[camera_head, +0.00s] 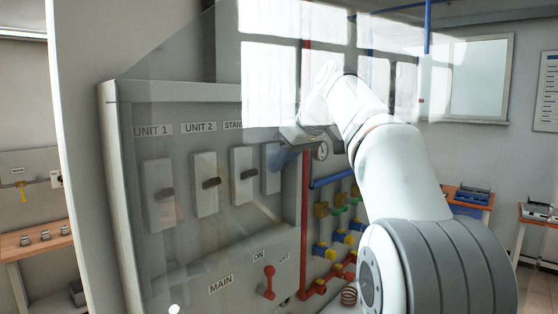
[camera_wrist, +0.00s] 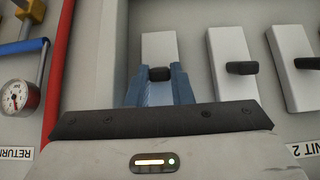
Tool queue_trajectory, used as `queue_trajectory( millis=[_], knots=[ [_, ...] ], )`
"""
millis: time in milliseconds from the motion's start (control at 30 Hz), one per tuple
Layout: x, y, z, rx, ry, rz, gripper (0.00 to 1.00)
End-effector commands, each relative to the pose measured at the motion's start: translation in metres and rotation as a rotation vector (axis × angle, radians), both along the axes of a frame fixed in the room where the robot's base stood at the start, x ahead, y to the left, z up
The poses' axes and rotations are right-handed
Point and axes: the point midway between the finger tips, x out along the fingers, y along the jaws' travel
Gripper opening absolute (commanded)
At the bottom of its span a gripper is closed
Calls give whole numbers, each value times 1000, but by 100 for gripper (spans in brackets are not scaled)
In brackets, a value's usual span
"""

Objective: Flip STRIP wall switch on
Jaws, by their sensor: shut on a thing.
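My gripper (camera_head: 284,157) reaches the fourth wall switch (camera_head: 270,170) from the left, beside the one labelled STAN... In the wrist view, which is upside down, my blue fingers (camera_wrist: 160,76) stand either side of that switch's dark lever (camera_wrist: 160,73) and are shut on it. Its pale plate (camera_wrist: 159,45) shows beyond the fingertips. Its label is hidden behind my gripper, so I cannot read STRIP on it.
Switches labelled UNIT 1 (camera_head: 159,193), UNIT 2 (camera_head: 205,184) and STAN... (camera_head: 243,174) stand in a row to the left. A red MAIN lever (camera_head: 269,282) is below. A red pipe (camera_head: 305,200), a gauge (camera_head: 321,151) and valves are close to the right. A transparent panel overlaps the view.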

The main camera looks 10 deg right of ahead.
Motion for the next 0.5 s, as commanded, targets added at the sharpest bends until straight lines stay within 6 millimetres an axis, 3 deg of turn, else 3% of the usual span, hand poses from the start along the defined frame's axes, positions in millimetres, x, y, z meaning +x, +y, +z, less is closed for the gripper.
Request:
queue_trajectory(
  millis=[300, 333, 500],
  knots=[
    [-1, 1, 6, 1, -14, -1, 0],
    [-1, 1, 6, 1, -14, -1, 21],
    [-1, 1, 5, 1, -11, -1, 35]
  ],
)
